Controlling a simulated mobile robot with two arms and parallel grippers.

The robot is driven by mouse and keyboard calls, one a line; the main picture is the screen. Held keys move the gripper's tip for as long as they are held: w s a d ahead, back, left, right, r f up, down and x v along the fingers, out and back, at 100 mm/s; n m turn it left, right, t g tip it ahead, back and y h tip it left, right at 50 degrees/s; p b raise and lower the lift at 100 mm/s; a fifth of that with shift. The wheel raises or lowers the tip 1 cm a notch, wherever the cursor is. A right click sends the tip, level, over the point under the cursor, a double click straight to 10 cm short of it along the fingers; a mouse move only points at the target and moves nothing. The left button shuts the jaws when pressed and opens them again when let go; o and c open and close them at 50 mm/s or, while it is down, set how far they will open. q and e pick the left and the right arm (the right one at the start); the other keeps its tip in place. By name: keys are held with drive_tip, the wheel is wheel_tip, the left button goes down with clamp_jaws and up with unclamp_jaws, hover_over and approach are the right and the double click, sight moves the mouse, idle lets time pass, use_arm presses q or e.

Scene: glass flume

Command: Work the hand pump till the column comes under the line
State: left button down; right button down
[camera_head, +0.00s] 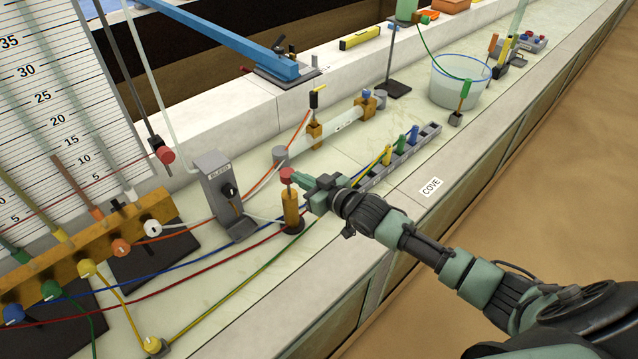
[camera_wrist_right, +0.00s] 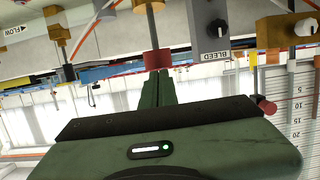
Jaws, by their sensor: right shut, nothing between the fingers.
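The hand pump (camera_head: 291,208) is an orange upright cylinder with a red knob (camera_head: 287,174) on top. My right gripper (camera_head: 299,184) is shut and empty, its fingertips right beside the knob. In the right wrist view the closed fingers (camera_wrist_right: 157,78) reach the red knob (camera_wrist_right: 157,61), with the grey rod behind it; I cannot tell whether they touch. The scale board (camera_head: 55,110) at the left carries a thin red line low on it. Several tubes with coloured columns stand before it; the orange column (camera_head: 75,187) crosses the line. My left gripper is out of view.
A grey BLEED block (camera_head: 222,195) with a black knob stands left of the pump. Coloured hoses cross the bench around the pump's foot. A grey rack (camera_head: 402,158) with coloured plugs lies to the right. A clear bucket (camera_head: 460,85) stands farther back.

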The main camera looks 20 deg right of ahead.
drive_tip(key=b+v, duration=0.1)
drive_tip(key=v, duration=0.6)
drive_tip(key=shift+w+r, duration=0.1)
drive_tip(key=shift+w, duration=0.05)
idle(1.2)
idle(2.5)
